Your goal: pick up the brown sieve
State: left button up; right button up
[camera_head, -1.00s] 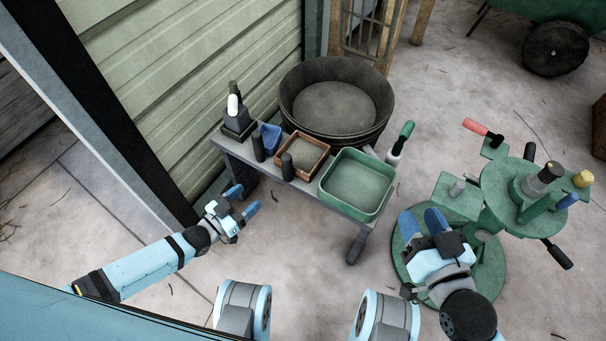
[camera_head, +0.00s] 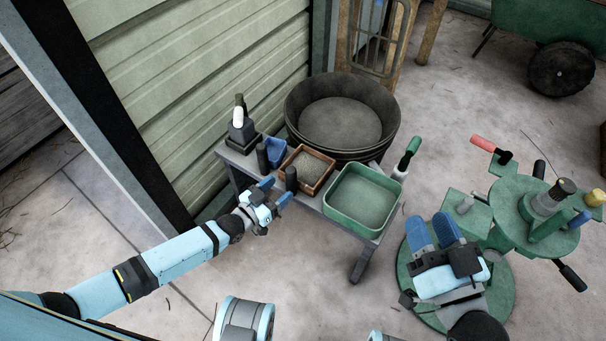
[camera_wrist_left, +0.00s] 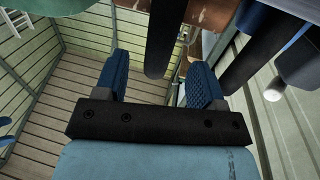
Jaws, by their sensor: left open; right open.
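The brown sieve (camera_head: 327,174), a square tray with a brown rim and a grainy grey inside, sits on the low grey bench (camera_head: 231,158) between a blue bin and a green tray. My left gripper (camera_head: 276,190) is open and empty at the bench's front edge, just short of the sieve and near a dark cylinder (camera_head: 291,179) in front of it. In the left wrist view, a brown surface (camera_wrist_left: 205,14), probably the sieve, shows at the top, beyond the fingers. My right gripper (camera_head: 433,227) is open and empty over the green stand's base, away from the sieve.
A green tray (camera_head: 361,199) stands right of the sieve, a blue bin (camera_head: 276,151) and another dark cylinder (camera_head: 262,157) left. A large dark tub (camera_head: 341,120) stands behind. A green tool stand (camera_head: 508,205) is at right. The floor before the bench is free.

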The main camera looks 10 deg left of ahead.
aim_at(287, 182)
pick_arm(q)
jog(key=x, duration=0.3)
jog(key=shift+w+d+b, duration=0.15)
jog(key=shift+w+b, duration=0.05)
jog(key=shift+b, duration=0.2)
jog(key=shift+r, duration=0.1)
grip_shut()
pick_arm(e)
jog(key=shift+s+a+r+t+y, duration=0.1)
jog(key=shift+a+r+t+y, duration=0.15)
jog(key=shift+r, duration=0.35)
jog(key=shift+s+a+r+t+y, duration=0.15)
jog(key=shift+r+t, duration=0.2)
jog(key=shift+r, duration=0.25)
pick_arm(q)
jog(key=shift+r, duration=0.1)
pick_arm(e)
jog(key=shift+w+d, duration=0.1)
